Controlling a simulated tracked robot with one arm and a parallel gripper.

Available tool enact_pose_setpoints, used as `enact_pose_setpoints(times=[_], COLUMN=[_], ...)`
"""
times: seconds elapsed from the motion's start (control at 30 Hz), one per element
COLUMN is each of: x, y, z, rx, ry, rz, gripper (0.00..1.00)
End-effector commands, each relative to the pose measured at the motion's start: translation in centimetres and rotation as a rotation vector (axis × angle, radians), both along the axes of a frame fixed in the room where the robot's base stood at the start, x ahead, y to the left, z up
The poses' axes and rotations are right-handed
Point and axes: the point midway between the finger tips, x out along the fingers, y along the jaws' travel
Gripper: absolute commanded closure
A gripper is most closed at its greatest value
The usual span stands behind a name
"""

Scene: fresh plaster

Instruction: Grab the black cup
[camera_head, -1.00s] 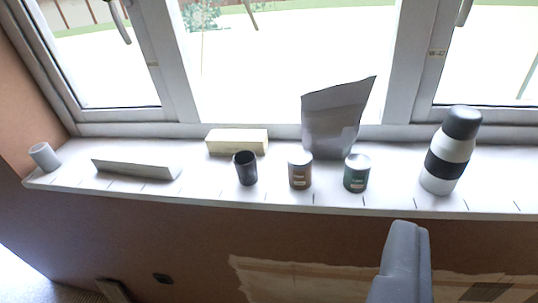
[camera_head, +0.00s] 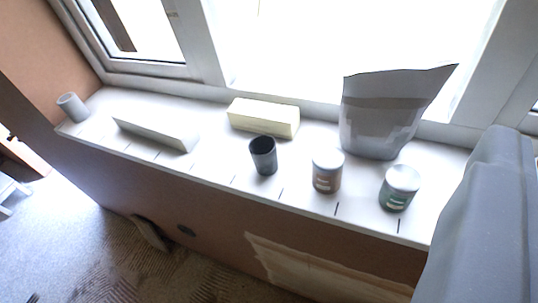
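The black cup (camera_head: 263,156) stands upright on the white windowsill (camera_head: 215,175), near its front edge. It is empty-looking and open at the top. My gripper (camera_head: 490,200) shows as a large blurred grey shape at the right edge, well to the right of the cup and apart from it. Its fingers cannot be told apart, and it hides the right part of the sill.
A pale yellow block (camera_head: 263,117) lies just behind the cup. A brown-labelled tin (camera_head: 327,172), a green-labelled tin (camera_head: 399,188) and a grey pouch (camera_head: 378,125) stand to its right. A grey angled bar (camera_head: 155,134) and a light grey cup (camera_head: 73,106) are to the left.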

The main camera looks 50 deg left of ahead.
Motion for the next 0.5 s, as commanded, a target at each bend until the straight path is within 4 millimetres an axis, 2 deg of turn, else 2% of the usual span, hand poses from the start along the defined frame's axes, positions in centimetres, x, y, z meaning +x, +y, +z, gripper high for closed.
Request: enact_pose_setpoints(times=[0.03,0.1,0.17,0.27,0.37,0.4,0.5], x=[0.3,1.3,3.0,6.8,10.4,11.2,12.4], y=[0.1,0.4,0.9,3.5,7.6,9.7,15.1], z=[-0.2,-1.2,-2.9,-7.5,-13.5,-16.0,-21.6], rx=[0.0,-0.003,-0.007,-0.024,-0.043,-0.051,-0.061], ry=[0.004,0.013,0.028,0.061,0.09,0.102,0.118], rz=[0.004,0.019,0.045,0.119,0.231,0.28,0.406], gripper=[0.39,0.23,0.23,0.23,0.23,0.23,0.23])
